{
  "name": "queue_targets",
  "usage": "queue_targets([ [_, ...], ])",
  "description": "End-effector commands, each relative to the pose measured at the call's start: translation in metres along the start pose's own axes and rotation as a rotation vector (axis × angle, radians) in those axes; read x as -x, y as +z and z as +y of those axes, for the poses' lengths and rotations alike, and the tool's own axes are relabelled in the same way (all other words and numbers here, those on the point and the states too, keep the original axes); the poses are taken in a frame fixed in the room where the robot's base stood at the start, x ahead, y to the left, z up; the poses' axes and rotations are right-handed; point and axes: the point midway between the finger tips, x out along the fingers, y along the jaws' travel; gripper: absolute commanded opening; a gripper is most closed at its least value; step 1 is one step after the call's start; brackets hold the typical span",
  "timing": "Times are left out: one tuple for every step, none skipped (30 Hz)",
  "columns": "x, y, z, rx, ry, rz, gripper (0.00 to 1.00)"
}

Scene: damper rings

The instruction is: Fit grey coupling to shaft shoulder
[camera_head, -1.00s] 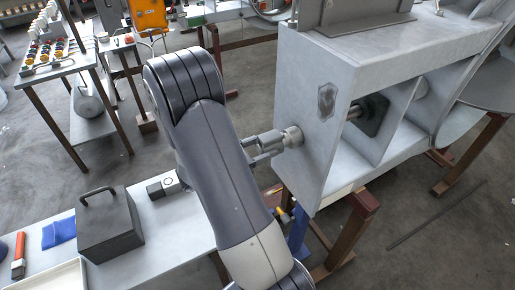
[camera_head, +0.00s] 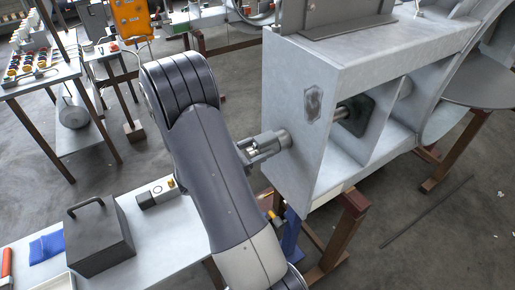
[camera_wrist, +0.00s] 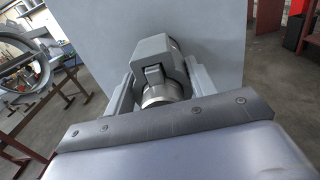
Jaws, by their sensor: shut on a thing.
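My gripper (camera_wrist: 160,88) is shut on the grey coupling (camera_wrist: 150,52), a grey block with a dark clip on its near face and a bright metal ring below it. One finger is on each side of it. In the head view my gripper (camera_head: 255,148) is at the left wall of the large grey housing (camera_head: 290,110). A round grey piece (camera_head: 283,138) sits between the fingers and that wall and looks touching or nearly touching it. The shaft shoulder cannot be told apart from the coupling, and the seating is hidden.
A bench (camera_head: 185,225) at lower left carries a dark block with a handle (camera_head: 98,238), a small block (camera_head: 157,192) and a blue cloth (camera_head: 47,247). A table of coloured parts (camera_head: 35,80) stands at far left. Brown stands (camera_head: 340,235) hold the housing.

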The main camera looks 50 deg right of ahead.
Motion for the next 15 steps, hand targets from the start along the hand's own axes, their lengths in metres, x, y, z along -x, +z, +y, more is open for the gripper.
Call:
queue_targets([
  [0.0,0.0009,0.0001,-0.001,0.0,-0.002,0.12],
  [0.0,0.0009,0.0001,-0.001,0.0,-0.002,0.12],
  [0.0,0.0009,0.0002,-0.001,0.0,-0.002,0.12],
  [-0.0001,0.0009,0.0001,-0.001,0.0,-0.002,0.12],
  [-0.0003,0.0008,0.0001,-0.001,0.0,-0.002,0.12],
  [-0.0005,0.0008,0.0001,-0.001,0.0,-0.002,0.12],
  [-0.0007,0.0008,0.0001,-0.001,0.0,-0.002,0.12],
  [-0.001,0.0008,0.0001,-0.001,0.0,-0.002,0.12],
  [-0.0014,0.0008,0.0001,-0.001,-0.001,-0.002,0.12],
  [-0.0017,0.0008,0.0001,-0.001,-0.001,-0.002,0.12],
  [-0.0021,0.0008,0.0001,-0.001,-0.001,-0.002,0.12],
  [-0.0025,0.0008,0.0001,-0.001,-0.001,-0.002,0.12],
  [-0.0029,0.0008,0.0001,-0.001,-0.001,-0.002,0.12],
  [-0.0032,0.0008,0.0001,-0.001,-0.001,-0.002,0.12],
  [-0.0037,0.0008,0.0,-0.001,-0.001,-0.002,0.12],
])
